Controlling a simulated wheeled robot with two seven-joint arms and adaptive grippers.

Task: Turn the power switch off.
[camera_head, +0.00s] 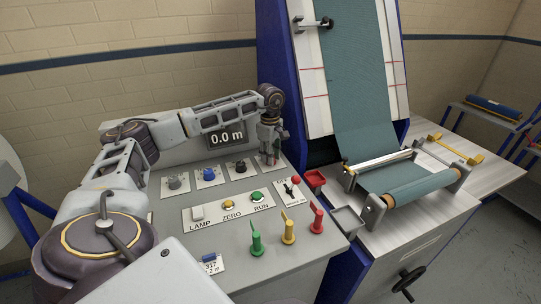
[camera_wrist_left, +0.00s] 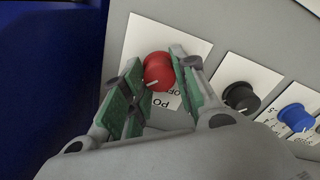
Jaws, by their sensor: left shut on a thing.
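The power switch is a red round knob (camera_wrist_left: 158,70) on a white label plate (camera_wrist_left: 150,32), seen in the left wrist view. The plate's lettering is partly covered; "PO" and "OF" show. A white mark on the knob points toward the lower left of that view. My left gripper (camera_wrist_left: 157,60) is shut on the knob, one green-padded finger on each side. In the head view my left gripper (camera_head: 270,150) reaches down to the right end of the knob row and mostly hides the red knob. My right gripper is not in view.
Black (camera_head: 239,165), blue (camera_head: 208,174) and grey (camera_head: 176,182) knobs stand left of the gripper.

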